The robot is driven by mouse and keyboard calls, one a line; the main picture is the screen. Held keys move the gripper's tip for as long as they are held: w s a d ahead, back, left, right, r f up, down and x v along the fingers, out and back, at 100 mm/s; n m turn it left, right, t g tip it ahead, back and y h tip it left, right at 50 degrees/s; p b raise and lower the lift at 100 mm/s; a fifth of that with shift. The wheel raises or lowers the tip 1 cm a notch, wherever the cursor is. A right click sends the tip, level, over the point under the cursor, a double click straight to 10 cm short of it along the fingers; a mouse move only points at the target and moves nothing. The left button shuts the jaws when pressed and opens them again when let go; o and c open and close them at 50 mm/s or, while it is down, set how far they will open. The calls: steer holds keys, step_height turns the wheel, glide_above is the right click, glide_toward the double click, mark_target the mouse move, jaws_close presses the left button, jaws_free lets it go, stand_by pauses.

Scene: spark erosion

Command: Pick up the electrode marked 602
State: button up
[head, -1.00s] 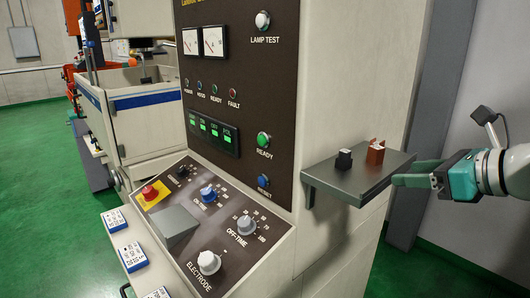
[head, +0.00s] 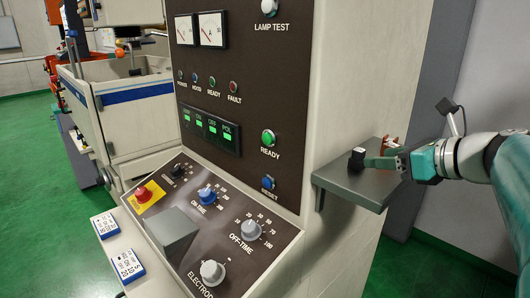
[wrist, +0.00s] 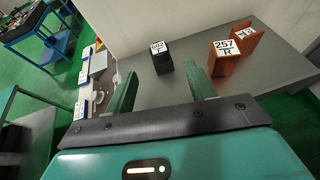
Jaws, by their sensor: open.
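The electrode marked 602 (wrist: 162,60) is a dark block with a white label on top. It stands upright on the grey shelf (wrist: 275,72) in the wrist view, just beyond my fingertips. It also shows in the head view as a black block (head: 356,159) on the shelf (head: 352,185). My gripper (wrist: 160,82) is open and empty, with its two green fingers apart. The electrode appears between and ahead of the fingers, not gripped. In the head view my gripper (head: 374,162) reaches over the shelf from the right, beside the electrode.
An orange-brown block marked 257 (wrist: 224,55) stands right of the electrode, close to my right finger. Another brown block (wrist: 246,35) with a label stands behind it. The machine's control panel (head: 240,120) is left of the shelf. The shelf's right part is clear.

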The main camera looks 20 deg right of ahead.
mark_target(364, 155)
steer(key=x, duration=0.7)
steer(key=shift+w+d, duration=0.1)
steer(key=shift+w, duration=0.25)
steer(key=c, duration=1.1)
steer(key=shift+r, duration=0.15)
